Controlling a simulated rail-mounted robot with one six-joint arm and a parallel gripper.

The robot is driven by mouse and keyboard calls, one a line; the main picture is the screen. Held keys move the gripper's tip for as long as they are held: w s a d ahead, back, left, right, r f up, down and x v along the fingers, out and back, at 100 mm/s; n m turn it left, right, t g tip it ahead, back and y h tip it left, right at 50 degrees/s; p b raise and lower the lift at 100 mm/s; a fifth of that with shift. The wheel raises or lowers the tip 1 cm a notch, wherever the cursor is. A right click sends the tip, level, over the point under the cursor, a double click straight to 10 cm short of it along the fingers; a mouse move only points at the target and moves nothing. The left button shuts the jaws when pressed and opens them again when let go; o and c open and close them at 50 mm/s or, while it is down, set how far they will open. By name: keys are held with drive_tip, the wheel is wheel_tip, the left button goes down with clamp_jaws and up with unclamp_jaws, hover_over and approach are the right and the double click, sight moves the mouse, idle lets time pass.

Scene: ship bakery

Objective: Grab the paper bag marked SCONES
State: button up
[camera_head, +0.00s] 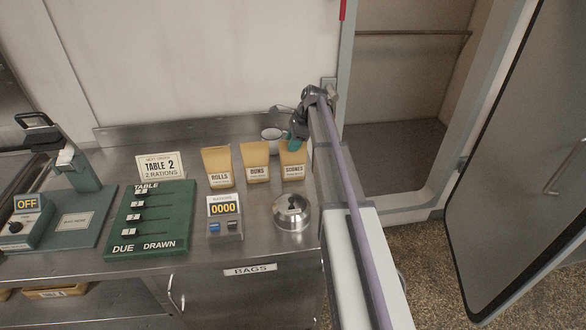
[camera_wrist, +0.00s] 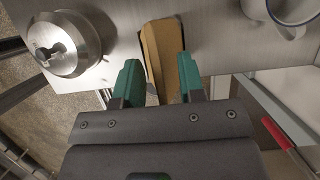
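Three brown paper bags stand in a row on the steel counter. The bag marked SCONES (camera_head: 292,160) is the right one, beside the BUNS bag (camera_head: 256,162) and the ROLLS bag (camera_head: 217,167). My gripper (camera_head: 297,142) is at the top of the SCONES bag, its green fingers overlapping the bag's upper edge. In the wrist view my gripper (camera_wrist: 157,68) is open, and a brown bag (camera_wrist: 158,45) shows in the gap between the fingers. I cannot tell whether either finger touches it. Its label is hidden in that view.
A round metal pot (camera_head: 292,213) stands in front of the bags; it also shows in the wrist view (camera_wrist: 66,45). A white mug (camera_head: 271,138) is behind them. A counter display (camera_head: 224,215) and green board (camera_head: 150,222) stand left. The counter's right edge is close to the SCONES bag.

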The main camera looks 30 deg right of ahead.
drive_tip(key=shift+f, duration=0.2)
idle(0.3)
clamp_jaws()
idle(0.3)
